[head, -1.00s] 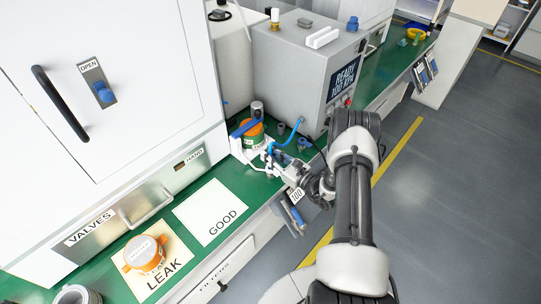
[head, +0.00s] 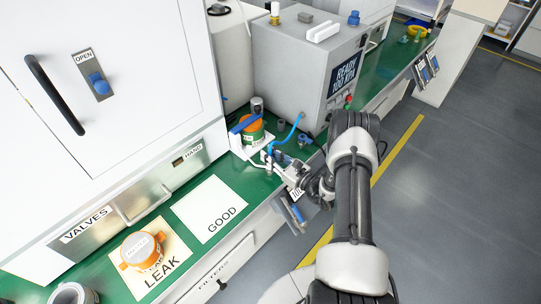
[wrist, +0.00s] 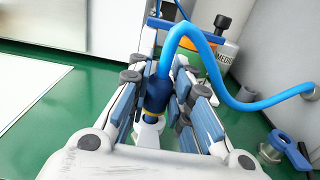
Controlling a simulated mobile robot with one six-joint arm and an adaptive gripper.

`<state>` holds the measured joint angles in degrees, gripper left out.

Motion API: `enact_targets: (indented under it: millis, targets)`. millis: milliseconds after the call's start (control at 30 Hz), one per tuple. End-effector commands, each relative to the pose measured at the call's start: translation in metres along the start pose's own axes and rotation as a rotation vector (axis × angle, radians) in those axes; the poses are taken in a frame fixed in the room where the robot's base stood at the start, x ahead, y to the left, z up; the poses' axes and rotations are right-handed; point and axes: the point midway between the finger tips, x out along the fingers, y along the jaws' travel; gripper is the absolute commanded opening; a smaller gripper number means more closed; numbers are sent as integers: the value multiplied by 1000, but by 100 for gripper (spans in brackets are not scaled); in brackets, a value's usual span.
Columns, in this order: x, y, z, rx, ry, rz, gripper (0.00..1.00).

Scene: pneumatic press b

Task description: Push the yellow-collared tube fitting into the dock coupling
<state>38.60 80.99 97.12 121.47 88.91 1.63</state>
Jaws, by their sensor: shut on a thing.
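The tube fitting (wrist: 156,97) shows in the wrist view as a dark blue body with a yellow collar at its lower end. My gripper (wrist: 160,88), also in the head view (head: 271,162), is shut on it, with blue-grey finger pads on either side. A bright blue tube (wrist: 205,52) rises from the fitting and loops off to the right. A pale metal part (wrist: 148,132) shows just below the collar. I cannot tell whether it is the dock coupling or whether the fitting is seated in it. In the head view the fingers hide most of the fitting.
An orange and green canister (head: 251,131) with a blue lever stands on a white dock just beyond my gripper. The grey press box (head: 305,80) is behind.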

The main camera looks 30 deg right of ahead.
Motion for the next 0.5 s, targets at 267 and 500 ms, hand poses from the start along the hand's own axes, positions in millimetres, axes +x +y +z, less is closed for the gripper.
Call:
enact_targets:
  millis: [267,500]
  targets:
    - [0,0,-6,-1,-1,0,21]
    - [0,0,-6,0,0,0,37]
